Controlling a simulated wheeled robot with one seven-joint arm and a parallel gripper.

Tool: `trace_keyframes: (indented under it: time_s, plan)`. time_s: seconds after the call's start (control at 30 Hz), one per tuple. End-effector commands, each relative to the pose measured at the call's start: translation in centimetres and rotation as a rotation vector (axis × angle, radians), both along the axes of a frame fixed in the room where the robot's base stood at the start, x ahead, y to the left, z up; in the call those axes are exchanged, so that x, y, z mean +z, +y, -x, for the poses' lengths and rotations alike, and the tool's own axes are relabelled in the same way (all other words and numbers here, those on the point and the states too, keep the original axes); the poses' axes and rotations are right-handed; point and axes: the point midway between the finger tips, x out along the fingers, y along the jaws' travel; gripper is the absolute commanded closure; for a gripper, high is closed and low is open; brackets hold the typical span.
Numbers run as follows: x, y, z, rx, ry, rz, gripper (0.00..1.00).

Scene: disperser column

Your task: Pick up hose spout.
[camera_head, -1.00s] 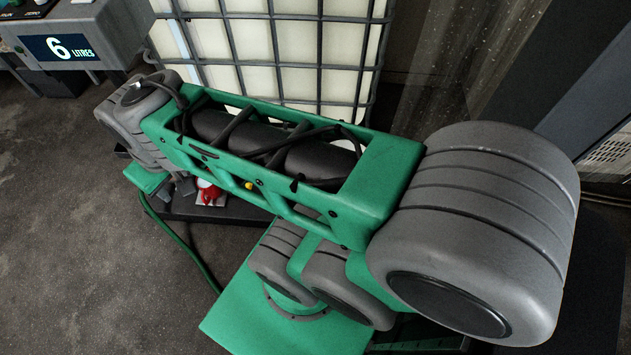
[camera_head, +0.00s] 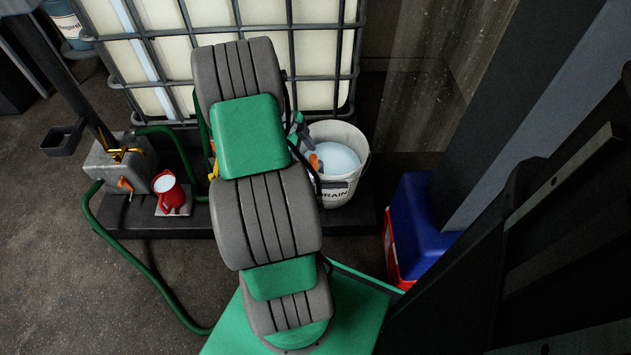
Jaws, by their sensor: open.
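A white bucket marked DRAIN (camera_head: 352,178) stands right of my arm on the dark platform. A small grey piece with an orange part (camera_head: 315,163) shows at its left rim; it looks like the hose spout, but my arm hides much of it. My gripper (camera_head: 304,138) is mostly hidden behind my arm; a green and grey bit of it shows above the bucket's left rim, close to the orange part. It is open. I cannot tell whether it touches the spout. A green hose (camera_head: 140,262) loops over the floor at left; another stretch runs behind my arm.
A red jug (camera_head: 172,199) stands on a white pad beside a grey metal box (camera_head: 121,165) with an orange handle. A caged white tank (camera_head: 320,60) stands behind. A blue and red container (camera_head: 418,228) is at right.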

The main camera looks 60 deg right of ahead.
Motion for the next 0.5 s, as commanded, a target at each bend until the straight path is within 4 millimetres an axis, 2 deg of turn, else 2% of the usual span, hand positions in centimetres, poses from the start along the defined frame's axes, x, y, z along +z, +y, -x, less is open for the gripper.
trace_keyframes:
  time_s: [0.23,0.47,0.5]
  plan:
    - [-3.9,-1.1,1.7,0.001,0.0,-0.001,0.51]
    - [-4.0,-1.2,1.8,0.003,-0.001,0.0,0.51]
    - [-4.0,-1.2,1.8,0.004,-0.001,-0.001,0.54]
